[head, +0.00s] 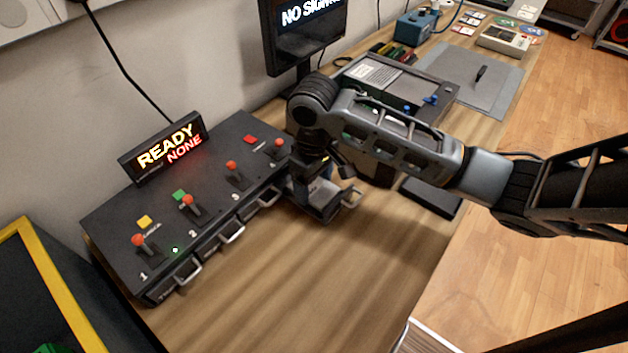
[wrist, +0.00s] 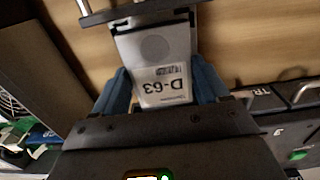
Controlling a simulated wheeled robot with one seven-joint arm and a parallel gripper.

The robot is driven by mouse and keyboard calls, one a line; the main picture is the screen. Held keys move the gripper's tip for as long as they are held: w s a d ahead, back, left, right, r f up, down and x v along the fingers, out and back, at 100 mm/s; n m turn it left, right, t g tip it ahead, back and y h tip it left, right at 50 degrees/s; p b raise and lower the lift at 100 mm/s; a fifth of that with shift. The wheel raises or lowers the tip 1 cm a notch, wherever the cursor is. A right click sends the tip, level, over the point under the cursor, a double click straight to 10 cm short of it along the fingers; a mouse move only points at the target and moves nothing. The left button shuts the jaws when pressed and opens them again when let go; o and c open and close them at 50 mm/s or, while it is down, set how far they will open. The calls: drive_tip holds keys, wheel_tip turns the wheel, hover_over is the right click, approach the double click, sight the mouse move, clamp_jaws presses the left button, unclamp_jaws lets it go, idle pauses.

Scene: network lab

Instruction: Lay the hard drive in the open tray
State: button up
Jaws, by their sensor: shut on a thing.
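The grey hard drive (wrist: 165,45), labelled D-63, lies between the blue fingertips of my gripper (wrist: 163,85) in the wrist view. The gripper is shut on its sides. In the head view my gripper (head: 320,172) points down at the open tray (head: 326,212), which sticks out from the right end of the black bay unit (head: 215,195). The tray's metal handle (head: 351,198) shows at its front, and a metal bar crosses the top of the wrist view. My wrist hides part of the tray. I cannot tell whether the drive touches the tray floor.
The bay unit has several red-knobbed levers and closed drawers with handles. A sign (head: 165,148) reads READY NONE. A monitor (head: 305,30) and an open computer case (head: 395,80) stand behind my arm. The wooden bench (head: 290,280) is clear in front of the unit.

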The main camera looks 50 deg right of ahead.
drive_tip(key=shift+f, duration=0.4)
idle(0.3)
drive_tip(key=o, duration=1.2)
drive_tip(key=shift+r+p, duration=2.95)
drive_tip(key=shift+r, duration=1.05)
